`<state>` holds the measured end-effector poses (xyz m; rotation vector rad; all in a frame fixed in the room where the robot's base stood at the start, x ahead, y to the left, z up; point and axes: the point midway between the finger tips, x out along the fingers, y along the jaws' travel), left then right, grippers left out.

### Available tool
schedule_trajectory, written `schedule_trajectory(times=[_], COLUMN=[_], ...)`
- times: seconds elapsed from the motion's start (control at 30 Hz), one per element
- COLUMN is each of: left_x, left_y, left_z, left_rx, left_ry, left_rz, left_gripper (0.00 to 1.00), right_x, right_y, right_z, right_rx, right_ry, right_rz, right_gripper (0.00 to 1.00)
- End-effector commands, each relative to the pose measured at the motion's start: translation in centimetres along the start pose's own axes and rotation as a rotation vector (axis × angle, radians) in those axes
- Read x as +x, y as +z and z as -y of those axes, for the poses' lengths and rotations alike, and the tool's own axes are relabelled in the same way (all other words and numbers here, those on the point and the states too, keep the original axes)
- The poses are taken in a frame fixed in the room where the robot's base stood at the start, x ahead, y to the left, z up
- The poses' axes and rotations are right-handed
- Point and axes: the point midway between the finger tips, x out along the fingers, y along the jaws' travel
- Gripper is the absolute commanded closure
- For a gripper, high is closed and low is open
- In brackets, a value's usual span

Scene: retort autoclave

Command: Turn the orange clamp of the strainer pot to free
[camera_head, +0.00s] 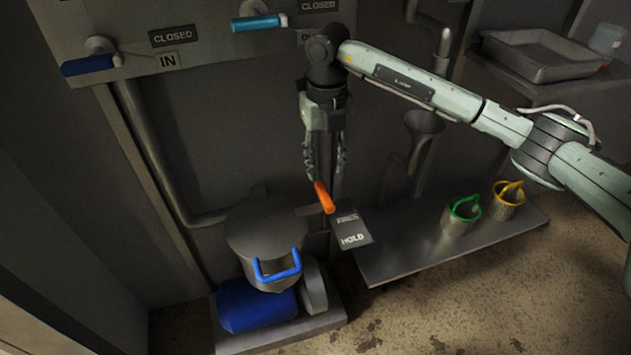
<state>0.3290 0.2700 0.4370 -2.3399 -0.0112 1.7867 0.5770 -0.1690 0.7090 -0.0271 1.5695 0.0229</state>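The orange clamp (325,198) is a short lever standing at a slant beside a dark plate marked HOLD (352,239); a second word on the plate is too small to read surely. The strainer pot (266,225) is a dark round pot with a flat lid and a blue handle, left of the clamp. My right gripper (325,172) points down just above the clamp. Its two fingers are apart, with the clamp's upper end close below the gap between them. I cannot tell whether they touch it. My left gripper is not in view.
A blue motor (255,305) sits under the pot on a base. A low metal shelf (410,250) holds green-handled (460,216) and yellow-handled (507,202) baskets. Blue (88,65) and light-blue (258,23) valve levers are on the panel above. A metal tray (540,55) lies upper right.

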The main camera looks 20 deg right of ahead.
Motion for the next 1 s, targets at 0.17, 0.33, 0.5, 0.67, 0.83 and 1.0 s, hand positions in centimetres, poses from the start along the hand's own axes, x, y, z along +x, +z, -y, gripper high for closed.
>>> schedule_trajectory(times=[0.17,0.33,0.5,0.67,0.83,1.0], left_x=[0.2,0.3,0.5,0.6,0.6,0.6], left_y=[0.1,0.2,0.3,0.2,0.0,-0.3], left_z=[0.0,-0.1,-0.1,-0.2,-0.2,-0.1], left_rx=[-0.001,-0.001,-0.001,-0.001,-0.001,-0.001], left_ry=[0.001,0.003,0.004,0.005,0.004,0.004], left_rz=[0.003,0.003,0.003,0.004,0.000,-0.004], left_gripper=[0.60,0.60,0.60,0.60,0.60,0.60], right_x=[2.4,5.2,7.0,7.5,7.5,7.5], right_y=[-0.2,-0.2,-0.1,-0.1,-0.1,-0.1], right_z=[0.1,0.0,-0.1,-0.1,-0.1,-0.1], right_rx=[0.002,-0.001,-0.001,-0.001,-0.002,-0.002], right_ry=[-0.003,0.000,0.000,0.002,0.002,0.002], right_rz=[-0.007,-0.006,-0.003,-0.002,-0.002,-0.002], right_gripper=[0.62,0.62,0.62,0.62,0.62,0.81])
